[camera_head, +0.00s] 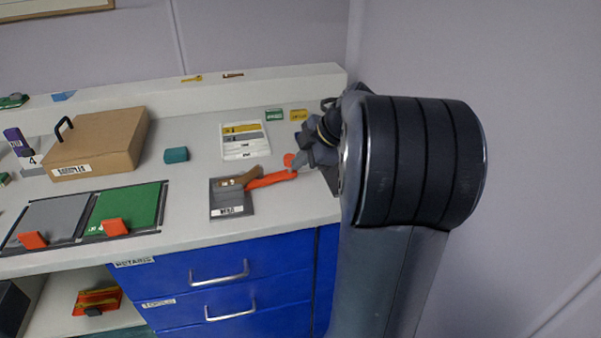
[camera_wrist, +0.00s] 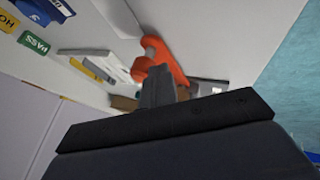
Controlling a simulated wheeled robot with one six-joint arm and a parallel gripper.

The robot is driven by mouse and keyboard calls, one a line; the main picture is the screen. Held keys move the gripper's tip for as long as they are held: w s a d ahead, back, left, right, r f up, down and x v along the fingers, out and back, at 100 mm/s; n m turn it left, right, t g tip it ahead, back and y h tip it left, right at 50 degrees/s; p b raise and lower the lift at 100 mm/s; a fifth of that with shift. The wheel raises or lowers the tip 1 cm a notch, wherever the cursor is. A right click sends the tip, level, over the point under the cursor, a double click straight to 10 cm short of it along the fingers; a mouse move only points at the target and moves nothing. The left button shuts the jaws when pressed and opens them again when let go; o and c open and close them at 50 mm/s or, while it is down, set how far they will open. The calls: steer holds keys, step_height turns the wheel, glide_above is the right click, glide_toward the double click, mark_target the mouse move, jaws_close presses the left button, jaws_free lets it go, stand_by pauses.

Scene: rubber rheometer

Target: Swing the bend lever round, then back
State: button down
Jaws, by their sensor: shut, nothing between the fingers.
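The bend lever (camera_head: 270,179) is an orange bar on a small dark grey fixture (camera_head: 229,210) on the worktop. It points right and slightly back from the fixture, with a round orange knob (camera_head: 289,159) at its free end. In the wrist view the orange lever (camera_wrist: 165,60) lies just beyond my fingers. My gripper (camera_head: 298,163) is at the knob end of the lever, its fingers shut and empty. It also shows in the wrist view (camera_wrist: 157,80), close to the lever; I cannot tell whether it touches. My wrist hides part of the worktop on the right.
A cardboard-brown box (camera_head: 98,145) and a teal block (camera_head: 176,155) stand to the left. A white card panel (camera_head: 244,140) lies behind the fixture. Green and grey plates (camera_head: 127,206) with orange tabs lie at front left. A wall rises close on the right.

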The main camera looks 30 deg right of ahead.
mark_target(294, 155)
steer(key=w+n, duration=0.1)
steer(key=w+d+n+g+y, duration=0.1)
steer(key=w, duration=0.1)
steer(key=shift+w+n, duration=0.2)
steer(key=shift+n, duration=0.2)
steer(key=shift+w, duration=0.8)
